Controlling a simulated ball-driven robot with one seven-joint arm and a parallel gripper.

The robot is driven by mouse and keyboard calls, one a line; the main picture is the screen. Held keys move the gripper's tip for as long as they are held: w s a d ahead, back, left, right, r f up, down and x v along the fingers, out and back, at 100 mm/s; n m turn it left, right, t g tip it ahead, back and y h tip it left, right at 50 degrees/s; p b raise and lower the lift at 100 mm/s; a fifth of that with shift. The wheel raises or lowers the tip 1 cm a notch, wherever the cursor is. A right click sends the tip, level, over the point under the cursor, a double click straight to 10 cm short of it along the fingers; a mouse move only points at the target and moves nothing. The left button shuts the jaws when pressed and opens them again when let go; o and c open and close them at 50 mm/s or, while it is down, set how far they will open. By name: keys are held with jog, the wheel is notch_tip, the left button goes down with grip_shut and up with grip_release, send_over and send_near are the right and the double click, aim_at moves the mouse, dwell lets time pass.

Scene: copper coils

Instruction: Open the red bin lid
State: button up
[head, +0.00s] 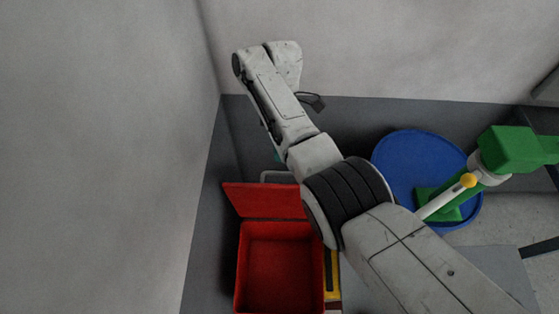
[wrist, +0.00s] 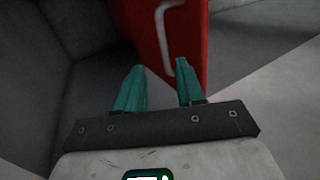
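The red bin (head: 280,268) stands at the lower middle of the head view, and I see into its empty-looking interior. Its red lid (head: 262,201) is raised at the far side and stands open. A pale handle (head: 268,176) shows just beyond the lid's top edge. In the wrist view the red lid (wrist: 187,40) stands upright ahead, with its handle (wrist: 163,38) on the face toward me. My gripper (wrist: 160,66) has two teal fingers, spread apart with nothing between them, just short of the lid. In the head view my arm hides most of the gripper.
A blue round tub or disc (head: 412,150) lies on the floor at right, with a green object (head: 510,150) by it. A yellow piece (head: 331,276) lies against the bin's right side. Grey walls close in at left and behind.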

jog(key=shift+v, duration=2.05)
